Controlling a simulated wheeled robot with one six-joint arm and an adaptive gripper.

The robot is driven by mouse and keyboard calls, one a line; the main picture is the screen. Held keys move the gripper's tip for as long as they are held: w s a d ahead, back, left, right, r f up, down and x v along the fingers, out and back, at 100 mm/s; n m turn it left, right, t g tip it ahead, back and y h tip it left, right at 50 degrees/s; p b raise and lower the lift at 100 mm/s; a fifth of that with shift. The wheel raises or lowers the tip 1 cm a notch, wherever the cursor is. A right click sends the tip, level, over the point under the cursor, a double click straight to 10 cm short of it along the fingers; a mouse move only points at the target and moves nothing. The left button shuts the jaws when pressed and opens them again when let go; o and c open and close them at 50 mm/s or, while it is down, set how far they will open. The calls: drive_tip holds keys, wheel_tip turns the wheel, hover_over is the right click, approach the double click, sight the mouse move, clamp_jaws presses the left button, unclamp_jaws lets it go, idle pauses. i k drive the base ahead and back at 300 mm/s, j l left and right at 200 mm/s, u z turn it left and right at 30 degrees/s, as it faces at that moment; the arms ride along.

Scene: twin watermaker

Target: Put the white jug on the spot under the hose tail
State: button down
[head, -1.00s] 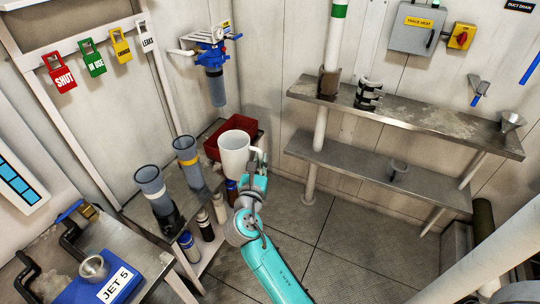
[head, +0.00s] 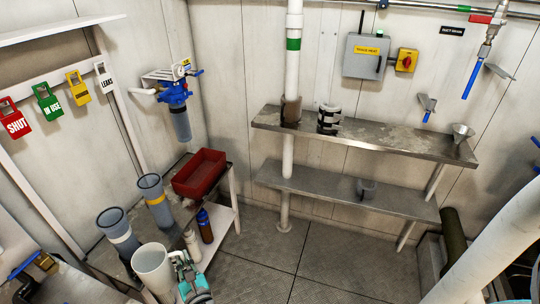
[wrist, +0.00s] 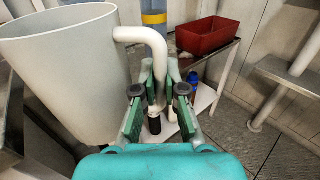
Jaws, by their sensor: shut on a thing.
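The white jug (head: 150,272) is at the bottom left of the head view, upright and open at the top. In the wrist view it (wrist: 65,80) fills the left side, with its handle reaching toward my fingers. My gripper (wrist: 157,95) is shut on the jug's handle; in the head view my gripper (head: 184,270) is at the jug's right side. The jug's base is hidden in the head view. A blue tube (head: 473,78) hangs from a metal valve at the upper right, perhaps the hose tail. The spot under it cannot be made out.
A red bin (head: 200,174) and two grey cylinders, one with a yellow band (head: 153,200), stand on the left bench, bottles (head: 205,226) below. Open floor (head: 320,262) lies at centre. A white pipe (head: 490,240) crosses the right.

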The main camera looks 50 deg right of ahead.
sight(441, 150)
drive_tip(key=z, duration=1.35)
drive_tip(key=j+z, duration=1.05)
